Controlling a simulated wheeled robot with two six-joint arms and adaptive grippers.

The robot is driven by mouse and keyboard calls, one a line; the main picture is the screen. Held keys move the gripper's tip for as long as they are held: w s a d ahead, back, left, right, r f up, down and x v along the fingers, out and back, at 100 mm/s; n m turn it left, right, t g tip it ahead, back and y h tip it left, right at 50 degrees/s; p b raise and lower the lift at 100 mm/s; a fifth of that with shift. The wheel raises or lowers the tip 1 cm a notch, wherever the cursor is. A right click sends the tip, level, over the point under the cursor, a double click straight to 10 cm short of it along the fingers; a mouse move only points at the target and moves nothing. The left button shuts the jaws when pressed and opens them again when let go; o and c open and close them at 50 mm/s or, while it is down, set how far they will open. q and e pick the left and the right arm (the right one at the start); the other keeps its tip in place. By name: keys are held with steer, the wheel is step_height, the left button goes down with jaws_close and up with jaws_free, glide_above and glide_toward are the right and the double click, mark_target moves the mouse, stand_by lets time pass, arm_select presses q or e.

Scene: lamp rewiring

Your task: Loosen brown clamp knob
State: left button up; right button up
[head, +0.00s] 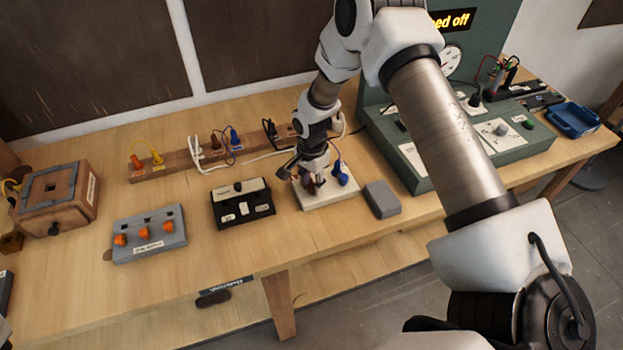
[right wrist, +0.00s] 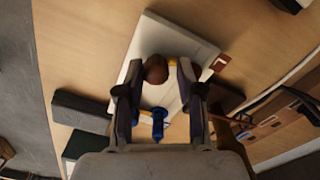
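The brown clamp knob (right wrist: 155,69) is a round knob on a white block (right wrist: 203,52), which lies on the wooden table and also shows in the head view (head: 329,194). My right gripper (right wrist: 160,75) points down over the block. Its two fingertips stand on either side of the brown knob, with small gaps showing, so it looks open around the knob. In the head view my right gripper (head: 311,183) largely hides the brown knob. A blue clamp knob (right wrist: 158,121) is beside it on the same block, also in the head view (head: 343,176). My left gripper is not in view.
A grey block (head: 382,199) lies just right of the white block, and a black switch box (head: 243,222) just left. A wooden rail (head: 178,165) with plugs and wires runs behind. A green test panel (head: 420,165) stands at the right.

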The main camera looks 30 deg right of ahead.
steer(key=shift+s+d+r, duration=0.1)
steer(key=shift+s, duration=0.1)
jaws_close()
steer(key=shift+s, duration=0.15)
stand_by(0.3)
